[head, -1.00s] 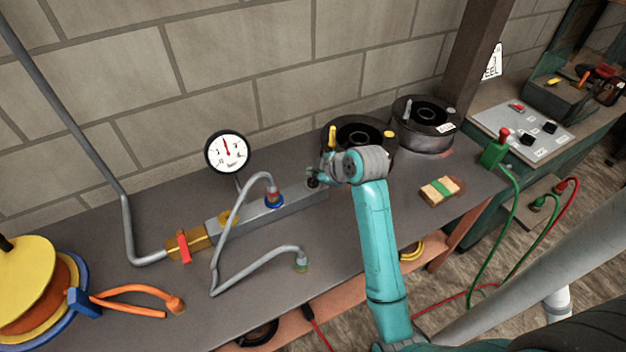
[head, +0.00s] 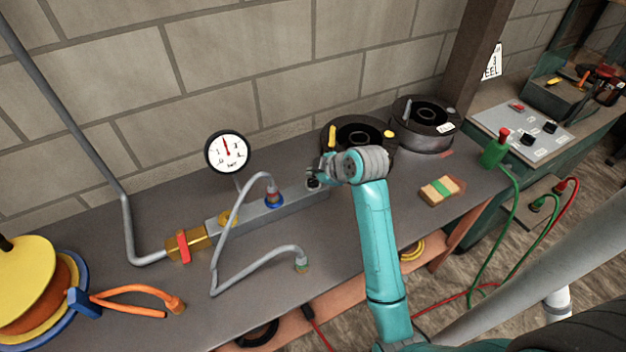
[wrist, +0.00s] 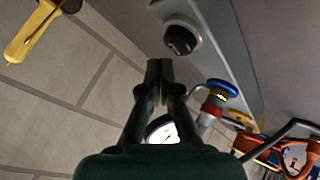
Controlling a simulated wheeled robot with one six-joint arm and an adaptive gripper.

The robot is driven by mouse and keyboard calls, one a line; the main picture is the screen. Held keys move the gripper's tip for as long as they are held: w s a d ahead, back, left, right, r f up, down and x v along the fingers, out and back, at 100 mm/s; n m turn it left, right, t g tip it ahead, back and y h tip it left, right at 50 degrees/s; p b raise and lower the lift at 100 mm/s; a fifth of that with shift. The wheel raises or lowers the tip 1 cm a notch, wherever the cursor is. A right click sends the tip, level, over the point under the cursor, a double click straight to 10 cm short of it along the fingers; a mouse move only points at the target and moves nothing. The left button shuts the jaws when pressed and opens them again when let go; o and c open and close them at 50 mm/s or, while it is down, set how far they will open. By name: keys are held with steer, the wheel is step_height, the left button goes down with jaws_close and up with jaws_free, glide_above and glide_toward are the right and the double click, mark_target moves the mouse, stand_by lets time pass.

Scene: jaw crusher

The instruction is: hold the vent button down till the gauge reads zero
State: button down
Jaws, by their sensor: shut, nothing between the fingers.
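The dark round vent button (head: 313,183) sits at the right end of the grey manifold block (head: 295,199). In the wrist view the button (wrist: 180,40) shows black in a pale collar. My gripper (head: 322,170) is shut and empty, just above and beside the button in the head view. In the wrist view its closed fingertips (wrist: 160,70) appear below and left of the button, apparently apart from it. The white gauge (head: 227,152) stands behind the block, its red needle pointing nearly straight up. The gauge (wrist: 163,128) is partly hidden behind my fingers in the wrist view.
A grey hose with a blue-collared fitting (head: 274,199) loops over the block. A red-handled brass valve (head: 184,246) is at its left end. Bare bench (head: 340,237) lies in front.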

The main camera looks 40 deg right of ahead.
mark_target(314, 182)
steer(key=shift+f, duration=0.1)
steer(key=shift+f, duration=0.35)
steer(key=shift+f, duration=0.55)
stand_by(2.0)
steer(key=shift+r, duration=0.2)
stand_by(1.7)
steer(key=shift+r, duration=0.8)
steer(key=shift+r, duration=2.5)
